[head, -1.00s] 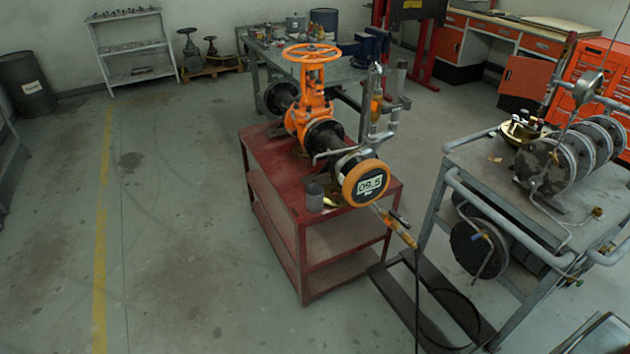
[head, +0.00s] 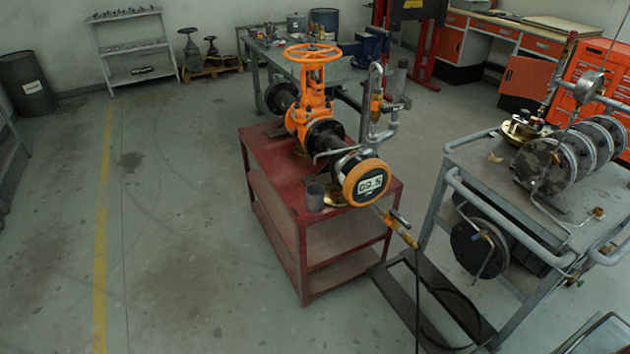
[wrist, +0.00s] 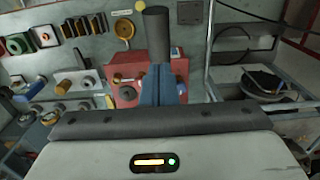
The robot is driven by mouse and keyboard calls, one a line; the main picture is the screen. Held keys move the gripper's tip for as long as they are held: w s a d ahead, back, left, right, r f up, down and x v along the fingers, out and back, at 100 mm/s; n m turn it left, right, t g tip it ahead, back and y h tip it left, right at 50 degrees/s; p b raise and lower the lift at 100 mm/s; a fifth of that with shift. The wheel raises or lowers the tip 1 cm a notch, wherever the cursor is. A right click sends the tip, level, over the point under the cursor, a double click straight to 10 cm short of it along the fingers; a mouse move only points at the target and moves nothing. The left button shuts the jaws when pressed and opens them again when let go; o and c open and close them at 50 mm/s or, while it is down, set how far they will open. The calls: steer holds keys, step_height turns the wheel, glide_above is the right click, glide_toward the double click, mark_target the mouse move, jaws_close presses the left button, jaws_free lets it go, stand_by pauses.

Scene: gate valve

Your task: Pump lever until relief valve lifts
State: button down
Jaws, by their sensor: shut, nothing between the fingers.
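The orange gate valve (head: 313,100) with its handwheel stands on a red cart (head: 275,190). A round orange gauge (head: 366,183) at its near end reads about 09.5. An upright pipe with an orange and brass fitting (head: 377,108), perhaps the relief valve, rises behind the gauge. My gripper (wrist: 162,80) shows in the wrist view, its blue fingers shut together. A dark upright cylinder (wrist: 156,32) shows just beyond the fingertips. I cannot tell whether it is the lever's grip or whether the fingers touch it. I do not see my gripper in the head view.
A grey cart (head: 470,165) at the right carries round flanged parts (head: 545,165) and a thin upright rod. A black hose (head: 418,300) hangs to the floor between the carts. A workbench (head: 345,70) stands behind. The floor at left is clear.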

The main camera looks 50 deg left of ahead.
step_height(320, 180, down, 12)
steer(key=b, duration=0.8)
steer(key=shift+r, duration=0.25)
step_height(320, 180, up, 10)
steer(key=p, duration=0.7)
steer(key=shift+f, duration=0.25)
steer(key=shift+r+p, duration=0.15)
steer(key=shift+p, duration=0.15)
step_height(320, 180, up, 5)
steer(key=p, duration=0.3)
steer(key=shift+p, duration=0.35)
